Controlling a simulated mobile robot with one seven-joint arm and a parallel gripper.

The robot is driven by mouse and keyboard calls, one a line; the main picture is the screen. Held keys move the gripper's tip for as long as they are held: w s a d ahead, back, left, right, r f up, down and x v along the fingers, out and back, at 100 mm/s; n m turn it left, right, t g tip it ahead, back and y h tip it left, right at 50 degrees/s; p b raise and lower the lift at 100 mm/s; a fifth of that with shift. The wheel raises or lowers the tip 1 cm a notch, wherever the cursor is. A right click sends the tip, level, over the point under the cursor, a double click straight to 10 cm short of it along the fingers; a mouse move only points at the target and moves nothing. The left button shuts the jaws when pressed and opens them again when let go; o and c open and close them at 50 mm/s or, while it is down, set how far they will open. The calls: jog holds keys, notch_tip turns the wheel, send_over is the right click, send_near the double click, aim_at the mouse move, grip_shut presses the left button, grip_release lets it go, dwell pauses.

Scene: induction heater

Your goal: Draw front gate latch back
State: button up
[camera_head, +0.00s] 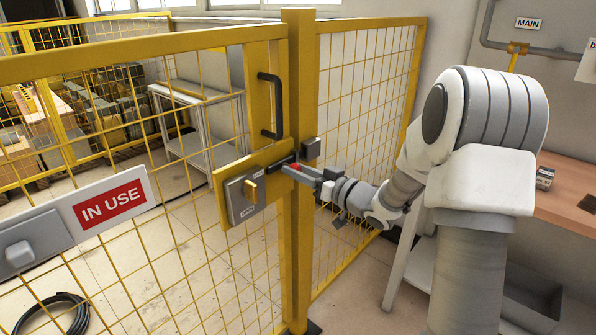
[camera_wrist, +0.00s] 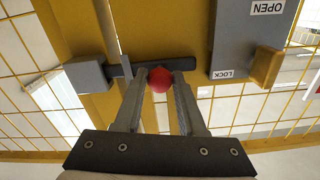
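The gate latch is a dark sliding bar (camera_wrist: 184,64) with a round red knob (camera_wrist: 160,79), mounted on a yellow plate of the front gate. In the wrist view the bar's left end reaches a grey block (camera_wrist: 86,75); whether it enters the block is hard to see. My gripper (camera_wrist: 160,76) has its two fingers on either side of the red knob, seemingly touching it. In the head view my gripper (camera_head: 288,168) reaches the latch from the right, and the red knob (camera_head: 294,167) shows at its fingertips. The grey block (camera_head: 311,147) sits on the gate post.
A grey lock box (camera_head: 241,199) with a yellow handle (camera_head: 250,189) is left of the latch. A black pull handle (camera_head: 270,105) is above it. Mesh fence panels flank the post. A wooden bench (camera_head: 565,196) stands at the right. An IN USE sign (camera_head: 110,204) hangs left.

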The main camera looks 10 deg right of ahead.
grip_shut()
dwell(1.0)
